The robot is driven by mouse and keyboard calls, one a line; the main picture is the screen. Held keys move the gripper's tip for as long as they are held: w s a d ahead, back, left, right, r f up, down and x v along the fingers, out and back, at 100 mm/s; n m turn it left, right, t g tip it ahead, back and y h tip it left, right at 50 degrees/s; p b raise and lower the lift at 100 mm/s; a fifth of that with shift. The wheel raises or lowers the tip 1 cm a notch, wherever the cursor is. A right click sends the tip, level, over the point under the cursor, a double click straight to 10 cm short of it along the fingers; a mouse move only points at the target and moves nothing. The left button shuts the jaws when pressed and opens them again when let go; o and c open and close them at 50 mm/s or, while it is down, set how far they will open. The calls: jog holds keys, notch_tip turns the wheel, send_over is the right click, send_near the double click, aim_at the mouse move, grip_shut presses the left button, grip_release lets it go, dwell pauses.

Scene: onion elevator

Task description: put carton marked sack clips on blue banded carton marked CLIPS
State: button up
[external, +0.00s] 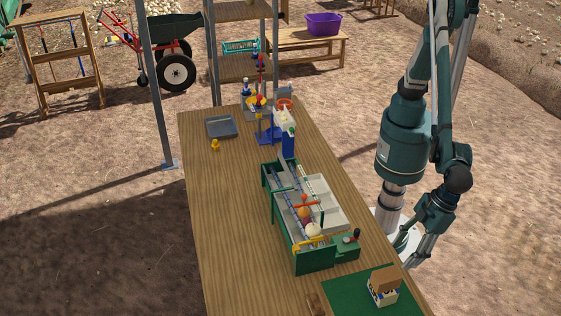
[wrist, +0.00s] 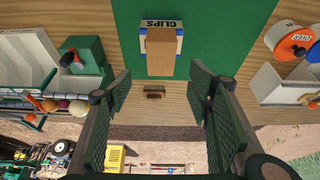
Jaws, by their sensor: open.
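In the wrist view a blue banded carton marked CLIPS (wrist: 172,24) lies on the green mat. A plain brown carton (wrist: 160,52) appears to rest on top of it, overlapping its face; I cannot read any sack clips marking. In the external view the brown carton (external: 386,279) sits on the white, blue and yellow carton (external: 380,296) at the table's front end, slightly turned. My gripper (wrist: 158,75) is open and empty, its fingers apart with the cartons beyond their tips. In the external view my gripper (external: 408,248) is behind the cartons, clear of them.
The green mat (external: 345,290) lies on the wooden table (external: 225,220). A green onion elevator (external: 315,262) with white trays stands farther up the table. The wrist view shows orange tins (wrist: 288,40) and a white box (wrist: 280,84) at right, and a small brown block (wrist: 154,95) near the edge.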

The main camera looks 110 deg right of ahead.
jog(key=w+d+r, duration=0.4)
jog(key=d, duration=0.3)
jog(key=w+d+r, duration=0.3)
jog(key=d+r, duration=0.1)
jog(key=d, duration=0.4)
jog(key=w+d+r, duration=0.4)
jog(key=d, duration=0.3)
jog(key=d+r, duration=0.3)
jog(key=d, duration=0.8)
jog(key=d+r, duration=0.4)
jog(key=d, duration=0.7)
jog(key=s+d+r+t, duration=0.1)
jog(key=s+d, duration=0.2)
jog(key=d, duration=0.7)
jog(key=s+d+r, duration=0.1)
jog(key=s+d, duration=0.2)
jog(key=d, duration=0.8)
jog(key=s+d+f+t, duration=0.1)
jog(key=s+d+f, duration=0.3)
jog(key=s+d, duration=0.7)
jog(key=d, duration=0.3)
jog(key=shift+s+d+t, duration=0.4)
